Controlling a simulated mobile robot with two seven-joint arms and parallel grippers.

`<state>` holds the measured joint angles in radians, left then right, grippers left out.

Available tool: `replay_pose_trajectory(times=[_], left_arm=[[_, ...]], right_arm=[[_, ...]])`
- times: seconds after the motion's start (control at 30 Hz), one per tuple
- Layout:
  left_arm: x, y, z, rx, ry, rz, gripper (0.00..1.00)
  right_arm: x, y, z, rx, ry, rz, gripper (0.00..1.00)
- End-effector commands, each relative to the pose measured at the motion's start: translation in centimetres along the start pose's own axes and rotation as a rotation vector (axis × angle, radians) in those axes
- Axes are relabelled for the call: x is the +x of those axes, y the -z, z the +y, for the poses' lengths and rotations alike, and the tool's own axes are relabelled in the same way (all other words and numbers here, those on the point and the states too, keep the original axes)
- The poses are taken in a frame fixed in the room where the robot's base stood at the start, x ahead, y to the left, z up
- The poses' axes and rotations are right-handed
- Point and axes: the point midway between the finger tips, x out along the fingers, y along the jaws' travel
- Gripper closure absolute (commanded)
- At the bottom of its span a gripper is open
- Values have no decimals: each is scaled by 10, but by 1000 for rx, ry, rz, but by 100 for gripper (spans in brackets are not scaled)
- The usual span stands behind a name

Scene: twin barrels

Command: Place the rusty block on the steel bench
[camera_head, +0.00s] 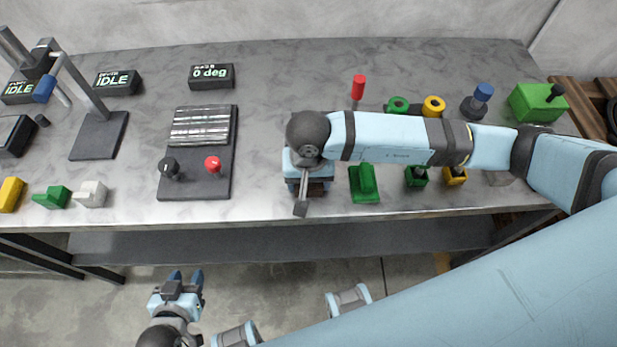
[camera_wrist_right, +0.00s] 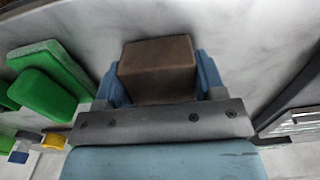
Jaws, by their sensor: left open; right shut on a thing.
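The rusty block (camera_wrist_right: 158,68) is a brown cube between the blue fingers of my right gripper (camera_wrist_right: 160,82) in the right wrist view. In the head view my right gripper (camera_head: 308,187) is over the front part of the steel bench (camera_head: 270,120), with a little of the brown block (camera_head: 317,188) showing below the hand. The gripper is shut on the block. The bench top lies beyond the block; I cannot tell whether they touch. My left gripper (camera_head: 186,278) is open and empty, in front of the bench and over the floor.
A plate with a red knob (camera_head: 212,164) and a black knob lies left of my right gripper. A green block (camera_head: 363,184) stands close on its right. Yellow and green parts stand further right. Bare bench top shows between the knob plate and the gripper.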

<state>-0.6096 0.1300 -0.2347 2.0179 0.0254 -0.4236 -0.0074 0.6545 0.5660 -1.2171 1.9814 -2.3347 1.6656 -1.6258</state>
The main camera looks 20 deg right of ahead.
Motion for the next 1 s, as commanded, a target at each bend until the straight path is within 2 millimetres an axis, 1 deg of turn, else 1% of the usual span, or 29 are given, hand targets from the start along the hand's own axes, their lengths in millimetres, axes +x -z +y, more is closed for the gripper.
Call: replay_pose_trajectory(times=[0.13, 0.27, 0.3, 0.37, 0.4, 0.63, 0.77, 0.87, 1.0], left_arm=[[0, 0, 0, 0, 0, 0, 57], [3, -6, 0, -3, -1, -3, 57], [2, -4, 0, -4, -1, -5, 57], [2, -4, 0, -4, -1, -6, 57], [2, -4, 0, -4, -1, -6, 57], [1, -2, 0, -4, -1, -2, 57], [-2, 4, 0, -1, 0, 1, 57], [0, 1, 0, -1, 0, 5, 57], [2, -3, 0, -3, 0, 0, 57]], right_arm=[[-1, 0, -1, -1, 2, 2, 81], [4, 1, -1, -1, 2, 3, 81], [2, 0, 0, -1, 1, 1, 30], [2, 0, 0, -1, 1, 1, 16], [2, 0, 0, -1, 1, 1, 11], [2, 0, 0, 0, 1, 1, 11], [-4, 0, 0, 0, 0, -1, 11], [-16, 1, -1, -3, 3, 3, 11], [-46, 1, -1, -3, 4, 6, 11]])
